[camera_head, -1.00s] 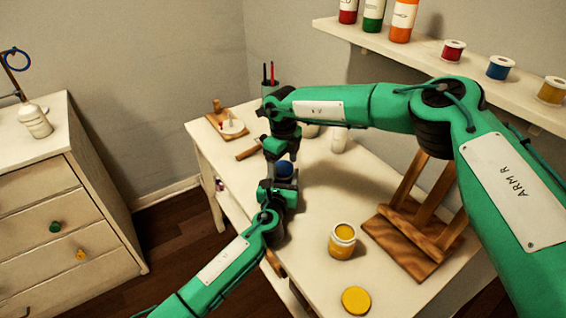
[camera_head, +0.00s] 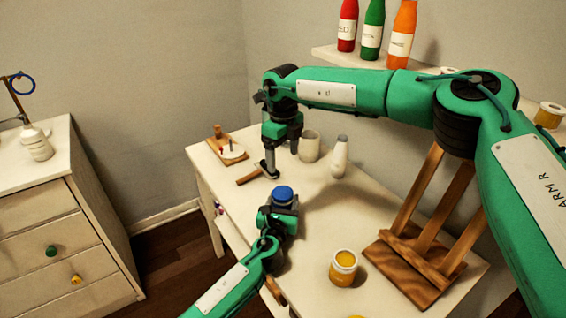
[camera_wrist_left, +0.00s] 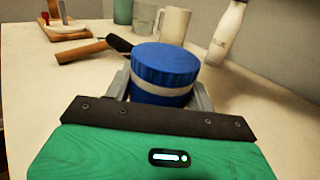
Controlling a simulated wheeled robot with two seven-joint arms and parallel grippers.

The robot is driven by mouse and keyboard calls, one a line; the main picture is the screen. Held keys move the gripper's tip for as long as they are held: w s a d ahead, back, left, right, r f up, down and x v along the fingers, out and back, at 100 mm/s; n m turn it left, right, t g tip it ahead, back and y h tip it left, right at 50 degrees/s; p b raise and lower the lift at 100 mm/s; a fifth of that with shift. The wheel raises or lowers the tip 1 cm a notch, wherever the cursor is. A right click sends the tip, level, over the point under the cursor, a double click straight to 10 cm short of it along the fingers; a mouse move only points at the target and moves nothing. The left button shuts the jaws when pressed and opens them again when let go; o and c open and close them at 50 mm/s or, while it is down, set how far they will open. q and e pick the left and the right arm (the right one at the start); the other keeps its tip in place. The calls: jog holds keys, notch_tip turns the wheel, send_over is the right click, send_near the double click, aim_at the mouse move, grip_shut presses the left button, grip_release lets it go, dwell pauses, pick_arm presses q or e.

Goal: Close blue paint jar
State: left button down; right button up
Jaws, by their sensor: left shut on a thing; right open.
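The blue paint jar (camera_wrist_left: 158,97) stands between the fingers of my left gripper (camera_wrist_left: 160,90), which is shut on its sides. A ribbed blue lid (camera_wrist_left: 166,64) sits on top of the jar, with a pale band below it. In the head view the lid (camera_head: 283,193) shows above my left gripper (camera_head: 278,215), and most of the jar is hidden. My right gripper (camera_head: 281,158) is open and empty, behind and apart from the lid. I cannot tell whether the lid is fully tight.
An open yellow paint jar (camera_head: 343,268) stands at the front right of the table (camera_head: 315,235). A wooden easel (camera_head: 425,250) is on the right. A white bottle (camera_head: 340,157), a mug (camera_head: 309,147) and a wooden-handled tool (camera_wrist_left: 82,51) lie or stand behind the blue jar.

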pick_arm(q)
jog(key=shift+c, duration=2.2)
grip_release()
jog(key=s+a, duration=0.1)
jog(key=s, duration=0.8)
jog(key=s+a+p, duration=0.1)
jog(key=s, duration=0.3)
jog(key=shift+s+a, duration=0.3)
jog(key=shift+a, duration=0.05)
